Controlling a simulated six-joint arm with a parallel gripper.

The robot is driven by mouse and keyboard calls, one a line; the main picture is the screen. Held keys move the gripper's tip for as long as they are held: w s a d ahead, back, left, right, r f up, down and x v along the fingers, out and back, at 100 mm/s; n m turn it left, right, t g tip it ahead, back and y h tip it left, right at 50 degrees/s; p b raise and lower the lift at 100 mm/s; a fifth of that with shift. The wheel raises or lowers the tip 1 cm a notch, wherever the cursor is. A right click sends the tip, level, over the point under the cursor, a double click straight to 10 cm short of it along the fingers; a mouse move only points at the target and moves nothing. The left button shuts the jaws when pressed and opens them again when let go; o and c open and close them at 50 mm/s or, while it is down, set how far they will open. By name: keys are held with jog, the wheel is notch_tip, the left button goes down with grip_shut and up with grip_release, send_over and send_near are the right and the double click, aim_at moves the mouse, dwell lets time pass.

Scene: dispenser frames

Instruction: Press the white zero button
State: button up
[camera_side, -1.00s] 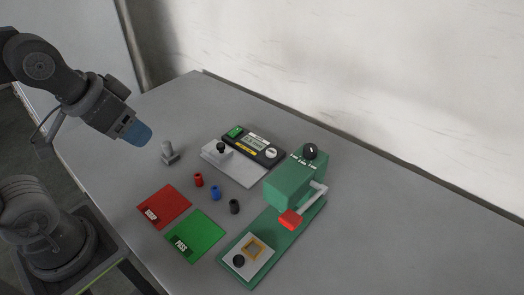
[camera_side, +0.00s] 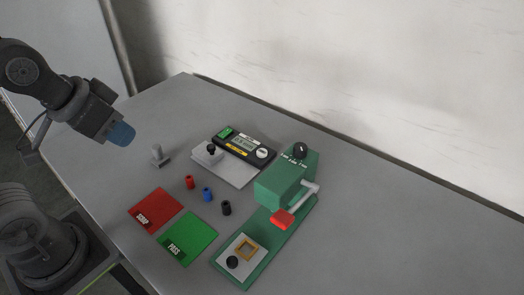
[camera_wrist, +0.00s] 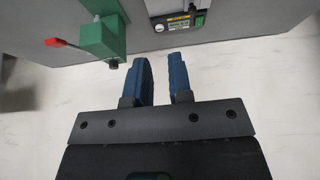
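The white zero button (camera_side: 262,153) is a round knob at the right end of the black display unit (camera_side: 271,161) of a scale. In the wrist view the button (camera_wrist: 159,28) shows at the top, left of the lit display. My gripper (camera_side: 121,134) hangs above the left part of the table, well away from the button. In the wrist view my gripper's two blue fingers (camera_wrist: 160,66) stand apart with nothing between them, so it is open and empty. The button is fully in sight in the side view.
A grey scale plate (camera_side: 232,177) with a black-knobbed piece lies before the display unit. A green lever press (camera_side: 285,185) stands to the right. Red (camera_side: 155,207) and green (camera_side: 188,238) mats, several small cylinders and a grey part (camera_side: 160,157) lie nearer my arm.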

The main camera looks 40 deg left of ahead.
grip_shut()
dwell(1.2)
